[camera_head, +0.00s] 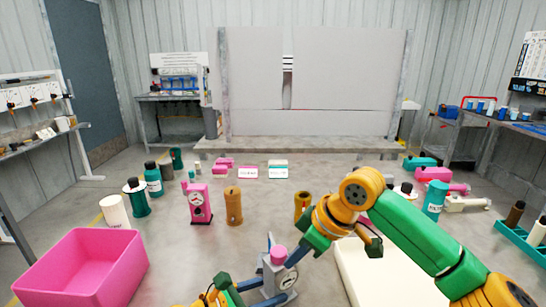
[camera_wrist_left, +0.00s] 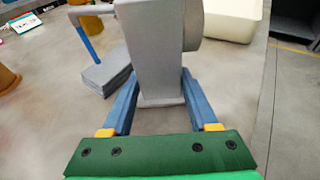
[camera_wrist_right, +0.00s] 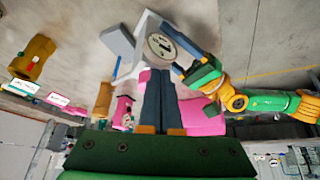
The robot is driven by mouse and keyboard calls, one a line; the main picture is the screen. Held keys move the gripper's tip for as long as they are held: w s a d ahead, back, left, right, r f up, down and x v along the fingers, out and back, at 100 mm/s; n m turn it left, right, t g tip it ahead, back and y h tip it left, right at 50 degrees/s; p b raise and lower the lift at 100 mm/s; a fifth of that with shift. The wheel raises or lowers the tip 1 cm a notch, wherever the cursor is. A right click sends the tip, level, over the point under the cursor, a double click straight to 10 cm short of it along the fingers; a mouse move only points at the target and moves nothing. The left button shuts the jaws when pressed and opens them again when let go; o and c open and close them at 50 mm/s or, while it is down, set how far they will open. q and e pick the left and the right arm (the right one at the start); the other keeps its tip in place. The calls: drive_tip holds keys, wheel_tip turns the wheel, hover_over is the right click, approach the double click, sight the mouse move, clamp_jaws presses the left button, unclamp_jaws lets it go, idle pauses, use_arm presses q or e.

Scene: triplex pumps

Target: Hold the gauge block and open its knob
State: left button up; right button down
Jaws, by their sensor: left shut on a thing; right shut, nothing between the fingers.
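The grey gauge block (camera_head: 272,281) has a pink knob (camera_head: 279,252) on top and a round dial (camera_head: 289,280) on its side. My left gripper (camera_head: 270,295) is shut on the block, with a blue finger on each side of its grey body (camera_wrist_left: 160,60) in the left wrist view. My right gripper (camera_head: 299,256) is beside the knob, shut and empty. In the right wrist view its fingers (camera_wrist_right: 160,88) lie in front of the pink knob (camera_wrist_right: 203,115); I cannot tell whether they touch it. The dial (camera_wrist_right: 160,46) shows there too.
A pink bin (camera_head: 85,262) stands at the left. A cream container (camera_head: 365,280) is right of the block. Pink, yellow and green parts, such as a pink gauge unit (camera_head: 199,205) and a yellow cylinder (camera_head: 233,206), stand on the floor behind. Open floor lies between.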

drive_tip(key=shift+w+a, duration=0.4)
drive_tip(key=shift+w, duration=0.1)
idle(1.0)
drive_tip(key=shift+d, duration=0.1)
drive_tip(key=shift+w+d, duration=0.35)
drive_tip(key=shift+w, duration=0.35)
drive_tip(key=shift+d, duration=0.15)
wheel_tip(320, 180, up, 6)
drive_tip(key=shift+d, duration=0.2)
idle(0.6)
